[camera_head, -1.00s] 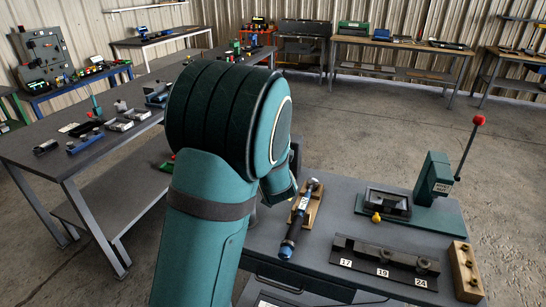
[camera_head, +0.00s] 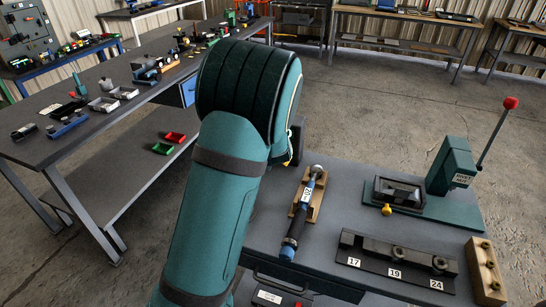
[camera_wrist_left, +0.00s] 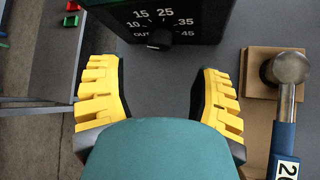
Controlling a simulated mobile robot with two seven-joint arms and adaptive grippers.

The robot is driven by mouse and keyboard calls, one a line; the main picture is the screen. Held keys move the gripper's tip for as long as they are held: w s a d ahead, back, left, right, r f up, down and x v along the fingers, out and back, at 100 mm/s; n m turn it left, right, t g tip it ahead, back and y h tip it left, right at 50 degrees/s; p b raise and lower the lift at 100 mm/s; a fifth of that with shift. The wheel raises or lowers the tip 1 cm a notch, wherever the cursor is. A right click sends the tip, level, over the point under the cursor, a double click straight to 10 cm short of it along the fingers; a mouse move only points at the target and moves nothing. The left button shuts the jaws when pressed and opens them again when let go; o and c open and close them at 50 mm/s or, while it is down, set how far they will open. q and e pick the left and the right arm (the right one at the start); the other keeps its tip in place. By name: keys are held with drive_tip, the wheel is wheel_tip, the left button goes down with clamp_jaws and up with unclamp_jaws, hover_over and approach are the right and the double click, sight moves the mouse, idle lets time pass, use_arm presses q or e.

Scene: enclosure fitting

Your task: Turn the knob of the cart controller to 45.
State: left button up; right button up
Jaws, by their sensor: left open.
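The cart controller (camera_wrist_left: 205,20) is a dark box with white dial marks at the top of the left wrist view, reading OUT, 10, 15, 25, 35 and 45. Its black knob (camera_wrist_left: 160,39) is at the lower middle of the dial. I cannot tell clearly which mark it points to. My left gripper (camera_wrist_left: 157,66) has two yellow fingers spread wide, with nothing between them. The knob lies ahead of the gap, apart from both fingers. In the head view my left arm hides most of the gripper and controller. My right gripper is not in view.
A blue-handled tool (camera_head: 303,205) lies on a wooden cradle (camera_head: 317,212), close to the right finger in the wrist view. On the cart top (camera_head: 345,190) are a green lever press (camera_head: 452,170), a numbered socket rack (camera_head: 372,250) and a wooden block (camera_head: 484,275). A long bench (camera_head: 95,125) stands left.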

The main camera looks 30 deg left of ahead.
use_arm(q)
drive_tip(key=b+x, duration=0.1)
drive_tip(key=x, duration=0.7)
drive_tip(key=shift+b, duration=0.35)
drive_tip(key=shift+r, duration=0.1)
clamp_jaws()
